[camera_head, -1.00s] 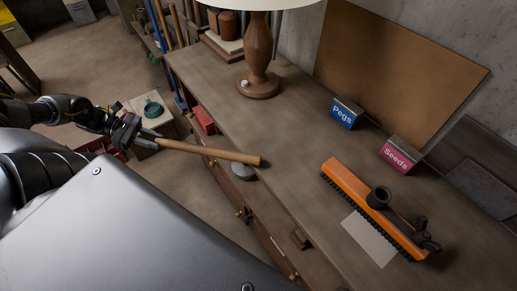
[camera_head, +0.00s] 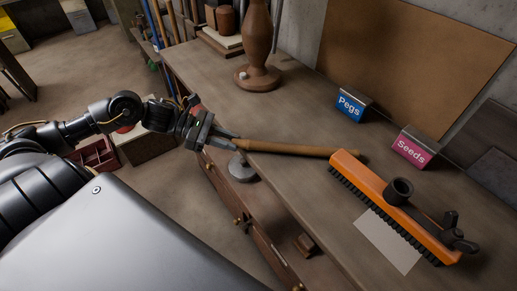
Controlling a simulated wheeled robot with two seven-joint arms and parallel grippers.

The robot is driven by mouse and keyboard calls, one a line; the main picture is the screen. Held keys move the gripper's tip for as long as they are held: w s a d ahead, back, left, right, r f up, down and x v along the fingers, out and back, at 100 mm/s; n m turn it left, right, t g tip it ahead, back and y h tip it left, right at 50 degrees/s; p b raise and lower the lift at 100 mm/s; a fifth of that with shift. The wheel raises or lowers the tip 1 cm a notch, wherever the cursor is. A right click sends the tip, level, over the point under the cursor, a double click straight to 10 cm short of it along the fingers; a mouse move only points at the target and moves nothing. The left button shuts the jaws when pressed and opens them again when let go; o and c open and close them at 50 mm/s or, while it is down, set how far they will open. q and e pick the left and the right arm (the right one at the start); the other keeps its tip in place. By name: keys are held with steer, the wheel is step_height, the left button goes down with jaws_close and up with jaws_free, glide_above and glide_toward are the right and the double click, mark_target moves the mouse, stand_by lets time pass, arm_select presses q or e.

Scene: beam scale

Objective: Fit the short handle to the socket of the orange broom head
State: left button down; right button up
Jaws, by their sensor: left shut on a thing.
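The short wooden handle (camera_head: 290,149) is held by my left gripper (camera_head: 226,141), which is shut on its near-left end. The handle lies roughly level in the picture, over the bench edge, its free end pointing right toward the orange broom head (camera_head: 372,185). That end appears close to the head's upper left corner; I cannot tell whether they touch. The broom head rests on the bench with dark bristles along its lower left side. Its black round socket (camera_head: 399,189) faces up and is empty. My right gripper is not in view.
A wooden bench (camera_head: 300,115) carries a lamp base (camera_head: 258,55), a blue "Pegs" sign (camera_head: 351,105) and a pink "Seeds" sign (camera_head: 413,147). A pale sheet (camera_head: 387,240) lies by the broom head. A black clamp-like part (camera_head: 455,235) sits at the head's right end.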

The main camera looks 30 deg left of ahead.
mark_target(257, 141)
arm_select(q)
steer(key=d, duration=0.1)
steer(key=w+d, duration=0.1)
steer(key=d+p, duration=0.1)
steer(key=shift+w+d+r, duration=0.2)
steer(key=shift+w+d, duration=0.1)
steer(key=shift+w, duration=0.1)
steer(key=shift+w+d+f, duration=0.15)
steer(key=shift+d+f, duration=0.05)
steer(key=shift+d, duration=0.15)
steer(key=shift+w+d+r+p, duration=0.1)
steer(key=shift+d+r+p, duration=0.05)
steer(key=shift+d+p, duration=0.25)
steer(key=shift+w+d+r+p, duration=0.1)
steer(key=shift+w+d+p, duration=0.3)
steer(key=shift+d, duration=0.2)
steer(key=shift+w+d+p, duration=0.25)
steer(key=shift+d+p, duration=0.2)
steer(key=shift+d, duration=0.15)
steer(key=shift+w+d+p, duration=0.1)
steer(key=shift+d+p, duration=0.05)
steer(key=shift+p, duration=0.25)
steer(key=shift+f, duration=0.35)
steer(key=c, duration=1.2)
jaws_free()
steer(key=shift+c, duration=0.2)
